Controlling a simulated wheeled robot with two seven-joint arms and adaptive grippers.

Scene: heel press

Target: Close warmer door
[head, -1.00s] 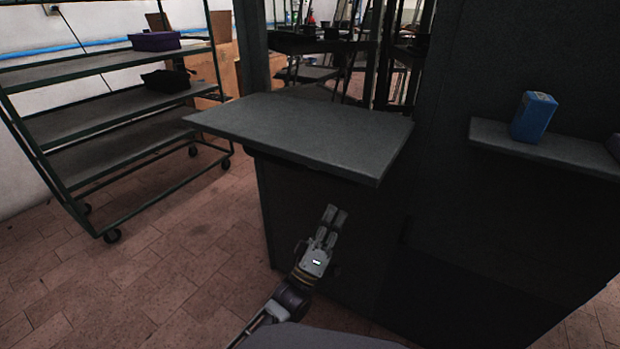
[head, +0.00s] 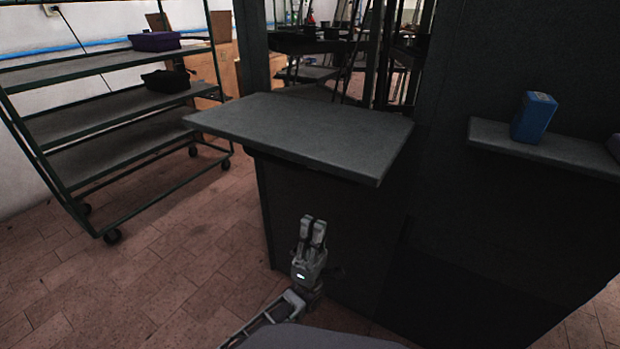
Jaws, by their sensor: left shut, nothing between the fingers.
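A flat grey panel (head: 300,130) juts out level at the top of a dark cabinet (head: 345,235). I cannot tell for sure whether this panel is the warmer door, and no other door leaf stands out clearly on the dark faces. My left gripper (head: 313,229) is below the panel's front edge, in front of the dark cabinet face. Its fingers point up and are shut with nothing between them. It appears apart from the panel. My right gripper is not in view.
A dark tall housing with a small side shelf (head: 570,153) stands at the right, with a blue box (head: 533,117) on the shelf. A wheeled rack (head: 105,105) with a purple box (head: 154,41) stands at the left. Tiled floor (head: 175,255) is open between rack and cabinet.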

